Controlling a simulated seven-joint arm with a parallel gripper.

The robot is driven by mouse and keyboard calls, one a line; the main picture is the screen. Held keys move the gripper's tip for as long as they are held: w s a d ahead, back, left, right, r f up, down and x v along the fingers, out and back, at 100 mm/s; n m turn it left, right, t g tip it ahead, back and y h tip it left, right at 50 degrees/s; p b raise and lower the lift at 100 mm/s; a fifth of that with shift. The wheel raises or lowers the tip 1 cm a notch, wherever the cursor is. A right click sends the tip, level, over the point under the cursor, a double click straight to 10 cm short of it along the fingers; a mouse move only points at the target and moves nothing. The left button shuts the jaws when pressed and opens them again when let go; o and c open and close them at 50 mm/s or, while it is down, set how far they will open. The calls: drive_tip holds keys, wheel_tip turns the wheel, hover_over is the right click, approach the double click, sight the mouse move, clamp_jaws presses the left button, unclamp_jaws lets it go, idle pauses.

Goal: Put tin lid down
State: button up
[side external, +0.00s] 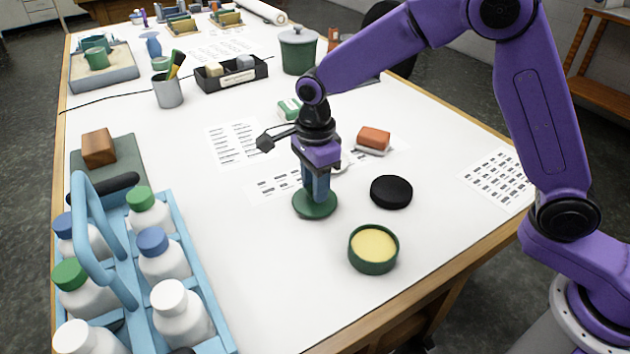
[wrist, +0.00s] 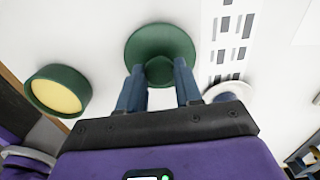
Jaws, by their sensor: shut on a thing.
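The green tin lid (side external: 315,204) is under my gripper (side external: 316,190), at or just above the white table top; I cannot tell if it touches. In the wrist view the lid (wrist: 160,48) shows as a green disc with a raised middle, and my gripper's blue fingers (wrist: 160,78) are shut on that middle part. The open green tin (side external: 373,250) with pale yellow contents stands apart, to the lower right of the lid. It also shows at the left of the wrist view (wrist: 58,92).
A black round disc (side external: 391,192) lies right of the lid. An orange-brown block (side external: 373,138) sits on a white holder behind it. A blue caddy (side external: 205,290) with several white bottles stands at the front left. Printed sheets (side external: 233,142) lie around; white table is bare left of the tin.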

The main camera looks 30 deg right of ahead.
drive_tip(key=shift+f, duration=0.15)
drive_tip(key=o, duration=1)
wheel_tip(320, 180, up, 12)
drive_tip(key=shift+r, duration=0.2)
drive_tip(key=s+d+f+n, duration=0.2)
drive_tip(key=s+d+n, duration=0.4)
drive_tip(key=s+n, duration=0.4)
drive_tip(key=s+d+f+n, duration=0.2)
drive_tip(key=s+d+n, duration=0.5)
drive_tip(key=s+n, duration=0.2)
drive_tip(key=s+d+f+n, duration=0.2)
drive_tip(key=s+d+n, duration=0.4)
drive_tip(key=s+n, duration=0.4)
drive_tip(key=shift+s+d+n, duration=0.35)
drive_tip(key=shift+n, duration=0.45)
